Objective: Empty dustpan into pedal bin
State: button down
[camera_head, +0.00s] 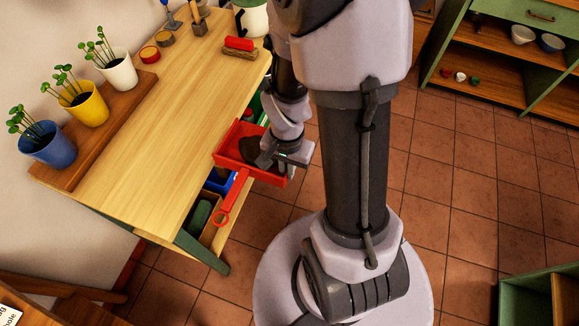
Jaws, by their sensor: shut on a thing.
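A red dustpan (225,160) with a long looped handle is off the right edge of the wooden table, above the lower shelf and floor. A dark heap (249,148) lies in its pan. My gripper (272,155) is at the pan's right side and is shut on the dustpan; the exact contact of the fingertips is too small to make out. The handle points down and left in the picture. I cannot make out a pedal bin in this view; my arm and column hide part of the floor.
The table (165,125) carries potted seedlings (78,103) on a board, a red-topped brush (240,46) and small round tins (150,54). Blue and green items sit on its lower shelf. A green shelf unit (455,40) stands upper right. Tiled floor (470,190) right of me is clear.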

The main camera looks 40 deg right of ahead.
jog(key=w+d+f+m, duration=0.1)
jog(key=w+f+m, duration=0.2)
jog(key=f, duration=0.6)
jog(key=w+d+f+m, duration=0.1)
jog(key=f+m, duration=0.3)
jog(key=f, duration=0.5)
jog(key=w+d+f+m, duration=0.1)
jog(key=w+f+m, duration=0.3)
jog(key=f, duration=0.6)
jog(key=shift+w+d, duration=0.35)
